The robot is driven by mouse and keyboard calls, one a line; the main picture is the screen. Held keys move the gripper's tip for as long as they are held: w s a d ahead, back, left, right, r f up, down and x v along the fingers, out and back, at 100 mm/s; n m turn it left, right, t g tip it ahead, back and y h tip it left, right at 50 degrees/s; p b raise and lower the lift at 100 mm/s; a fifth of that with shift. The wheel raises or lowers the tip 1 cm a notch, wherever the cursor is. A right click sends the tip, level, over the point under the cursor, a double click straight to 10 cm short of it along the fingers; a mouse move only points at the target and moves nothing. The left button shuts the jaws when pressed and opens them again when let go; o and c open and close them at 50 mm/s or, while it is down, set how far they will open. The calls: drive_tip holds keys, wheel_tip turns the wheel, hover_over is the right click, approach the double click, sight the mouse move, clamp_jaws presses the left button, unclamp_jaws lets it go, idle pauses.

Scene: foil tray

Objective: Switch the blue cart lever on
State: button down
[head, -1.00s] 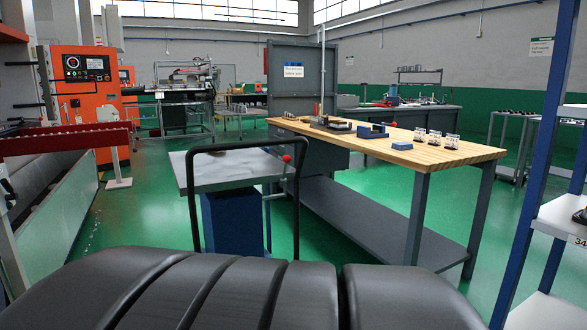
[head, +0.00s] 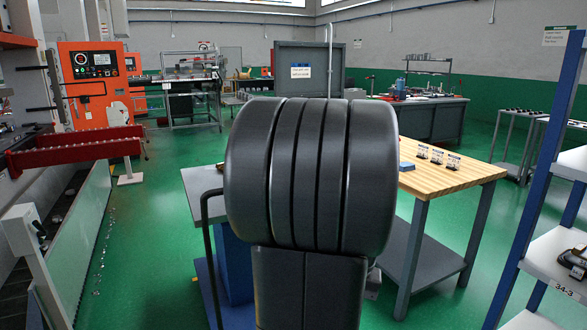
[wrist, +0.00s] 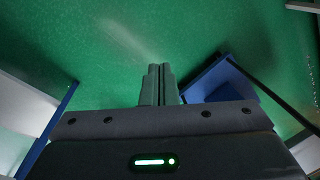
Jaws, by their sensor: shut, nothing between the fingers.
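The blue cart stands partly behind my arm in the head view. Its grey top (head: 200,183), black push handle (head: 207,235) and blue body (head: 236,265) show to the left of the arm. Its red-knobbed lever is hidden behind my arm in that view, so its position cannot be told. In the wrist view my gripper (wrist: 159,70) is shut and empty, with its fingers together over green floor. A blue plate (wrist: 208,82) with a black bar lies to the right of the fingers, apart from them; it looks like part of the cart.
A wooden-topped workbench (head: 450,178) stands right of the arm. A blue-posted shelf rack (head: 540,180) is close at the right. A red rail (head: 75,150) and orange machine (head: 95,85) are at left. Green floor is open between bench and rack.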

drive_tip(key=w+d+r+p, duration=0.2)
drive_tip(key=w+r+p, duration=0.1)
drive_tip(key=r, duration=0.3)
drive_tip(key=w+d+r+h+p, duration=0.1)
drive_tip(key=w+d+r+p, duration=0.1)
drive_tip(key=w+r+p, duration=0.2)
wheel_tip(320, 180, up, 2)
drive_tip(key=shift+d+r+n+g+p, duration=0.3)
drive_tip(key=shift+n+p, duration=0.1)
drive_tip(key=shift+p, duration=0.4)
